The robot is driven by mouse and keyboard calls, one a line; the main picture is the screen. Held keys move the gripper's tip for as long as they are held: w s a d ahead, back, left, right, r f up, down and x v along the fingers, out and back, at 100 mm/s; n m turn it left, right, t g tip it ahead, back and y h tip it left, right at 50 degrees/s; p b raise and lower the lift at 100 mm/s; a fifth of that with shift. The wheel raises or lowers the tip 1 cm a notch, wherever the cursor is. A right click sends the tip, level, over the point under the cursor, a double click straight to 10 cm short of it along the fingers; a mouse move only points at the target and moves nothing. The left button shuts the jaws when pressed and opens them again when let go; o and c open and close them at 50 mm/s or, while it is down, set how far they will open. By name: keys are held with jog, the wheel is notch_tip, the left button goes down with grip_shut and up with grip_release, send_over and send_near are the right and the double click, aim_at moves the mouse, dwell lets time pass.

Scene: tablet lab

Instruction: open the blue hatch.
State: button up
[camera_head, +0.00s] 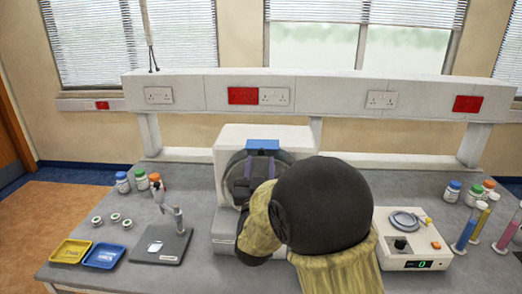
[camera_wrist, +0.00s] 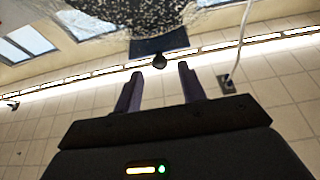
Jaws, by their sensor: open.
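The blue hatch (camera_head: 262,145) sits at the top front of the white machine (camera_head: 231,140), above its round dark drum. In the wrist view the hatch (camera_wrist: 160,45) is a dark blue panel with a round black knob (camera_wrist: 160,61) at its lower edge. My gripper (camera_head: 262,157) is in front of the machine, just below the hatch, and my arm hides much of the machine. In the wrist view my gripper (camera_wrist: 160,71) is open, with the knob between or just beyond its two fingertips. No contact shows, and the exact depth is unclear.
A tablet press-like stand (camera_head: 174,245) is left of the machine, with yellow (camera_head: 70,251) and blue (camera_head: 104,256) trays beside it. A scale (camera_head: 410,240) stands at right, near bottles and coloured cylinders (camera_head: 467,231). A socket rail (camera_head: 330,95) runs behind the machine.

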aim_at(261, 153)
jog(key=shift+p+x, duration=0.4)
jog(key=shift+x, duration=1.15)
grip_shut()
jog(key=shift+a, duration=0.1)
